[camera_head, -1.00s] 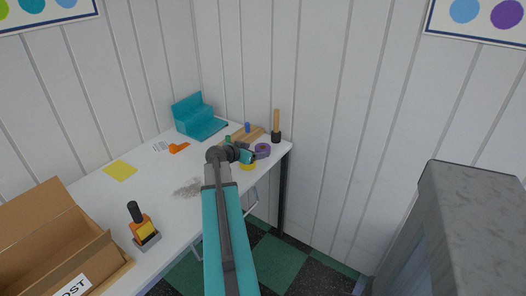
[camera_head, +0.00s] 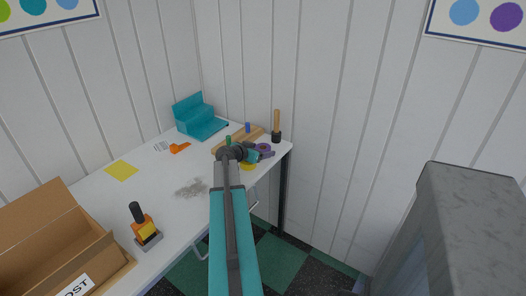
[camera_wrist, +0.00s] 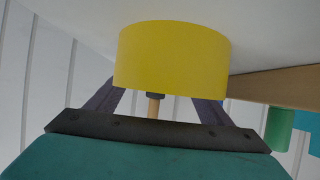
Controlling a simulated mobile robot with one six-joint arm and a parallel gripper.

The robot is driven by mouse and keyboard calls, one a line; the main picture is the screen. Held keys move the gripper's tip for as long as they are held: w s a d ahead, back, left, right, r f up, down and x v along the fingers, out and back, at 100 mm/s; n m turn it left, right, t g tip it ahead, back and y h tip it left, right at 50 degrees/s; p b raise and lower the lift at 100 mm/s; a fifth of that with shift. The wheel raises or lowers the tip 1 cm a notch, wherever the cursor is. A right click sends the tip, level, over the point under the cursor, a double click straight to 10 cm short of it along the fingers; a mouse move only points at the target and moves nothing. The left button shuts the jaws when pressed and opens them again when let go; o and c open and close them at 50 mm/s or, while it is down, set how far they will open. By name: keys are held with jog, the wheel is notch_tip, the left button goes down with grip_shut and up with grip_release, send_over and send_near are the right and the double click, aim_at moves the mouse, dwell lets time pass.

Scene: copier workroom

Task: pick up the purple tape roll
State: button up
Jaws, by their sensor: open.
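The purple tape roll (camera_head: 264,146) lies near the far right corner of the white table, partly covered by my gripper (camera_head: 268,153) in the head view. My gripper is open, and its fingers reach over the spot beside or at the roll; I cannot tell whether they touch it. In the wrist view a yellow roll (camera_wrist: 172,58) fills the middle and hides the fingertips, and I cannot make out the purple roll there. The yellow roll also shows below my gripper in the head view (camera_head: 247,167).
A wooden-handled stamp (camera_head: 277,123) stands behind the purple roll, close to the table's right edge. A wooden holder (camera_head: 251,135) with blue and green pieces, and a teal stepped stand (camera_head: 200,117), are to the left. A cardboard box (camera_head: 48,235) stands at the front left.

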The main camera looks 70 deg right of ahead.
jog(key=c, duration=1.2)
jog(key=shift+o, duration=0.2)
jog(key=shift+r, duration=0.1)
